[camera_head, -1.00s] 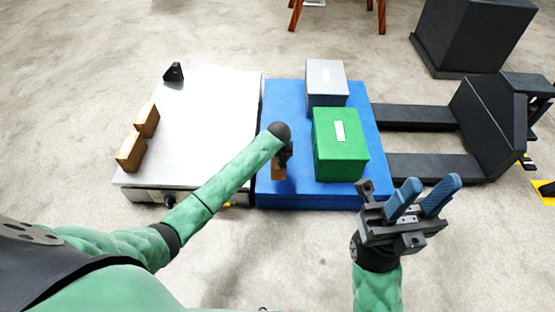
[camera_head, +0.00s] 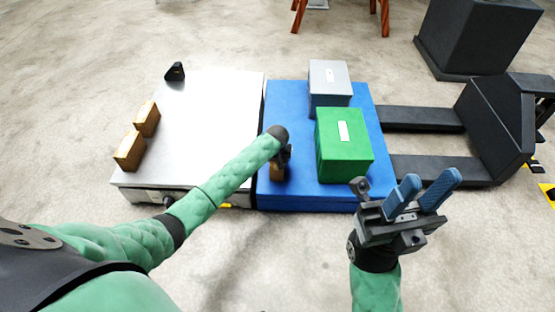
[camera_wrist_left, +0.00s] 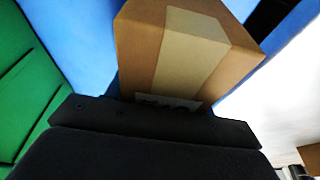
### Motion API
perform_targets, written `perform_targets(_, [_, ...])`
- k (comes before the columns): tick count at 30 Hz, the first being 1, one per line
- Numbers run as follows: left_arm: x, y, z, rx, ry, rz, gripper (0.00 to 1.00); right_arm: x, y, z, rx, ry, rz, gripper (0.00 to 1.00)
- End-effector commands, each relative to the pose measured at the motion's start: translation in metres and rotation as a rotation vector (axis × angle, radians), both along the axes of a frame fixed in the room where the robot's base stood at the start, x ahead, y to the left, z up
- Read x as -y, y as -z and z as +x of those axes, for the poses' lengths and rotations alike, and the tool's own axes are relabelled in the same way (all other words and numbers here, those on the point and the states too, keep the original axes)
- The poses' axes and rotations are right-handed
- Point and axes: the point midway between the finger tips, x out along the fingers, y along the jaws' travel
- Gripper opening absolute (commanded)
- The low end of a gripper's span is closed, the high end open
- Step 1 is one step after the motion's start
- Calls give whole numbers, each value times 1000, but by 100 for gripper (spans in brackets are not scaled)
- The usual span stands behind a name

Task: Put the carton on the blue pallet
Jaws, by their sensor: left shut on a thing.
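A small brown carton (camera_head: 277,172) is over the left front part of the blue pallet (camera_head: 300,199), left of the green box. My left gripper (camera_head: 283,156) is shut on it from above, and my arm hides part of it. In the left wrist view the carton (camera_wrist_left: 150,45), with a paler tape band, fills the upper middle in front of the dark gripper (camera_wrist_left: 160,115). Whether its base touches the pallet cannot be told. My right gripper (camera_head: 425,190) is open and empty, in front of the pallet's right side.
A green box (camera_head: 343,160) and a grey box (camera_head: 330,90) stand on the pallet. The steel table (camera_head: 205,110) on the left holds two brown cartons (camera_head: 130,150) at its left edge. A dark pallet jack (camera_head: 490,125) is at the right.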

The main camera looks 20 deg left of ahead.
Motion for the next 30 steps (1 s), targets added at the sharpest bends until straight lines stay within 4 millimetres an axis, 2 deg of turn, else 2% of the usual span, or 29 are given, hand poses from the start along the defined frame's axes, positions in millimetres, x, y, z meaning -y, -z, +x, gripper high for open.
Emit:
perform_targets(5, [0, 0, 0, 1, 0, 0, 16, 0, -2, 0, 1, 0, 0, 36])
perform_targets(6, [0, 2, 0, 0, 0, 0, 57, 0, -2, 0, 0, 0, 1, 36])
perform_targets(9, [0, 2, 0, 0, 0, 0, 75, 1, -1, -1, -3, 0, 2, 36])
perform_targets(19, [0, 0, 0, 1, 0, 0, 75, 0, 5, -1, -16, 1, 3, 36])
perform_targets(23, [1, -14, -3, 1, 0, -1, 75, 1, -3, -1, -15, 0, 5, 36])
perform_targets(30, [4, -57, -14, 1, 0, -1, 75, 4, -22, -1, 5, 11, 14, 36])
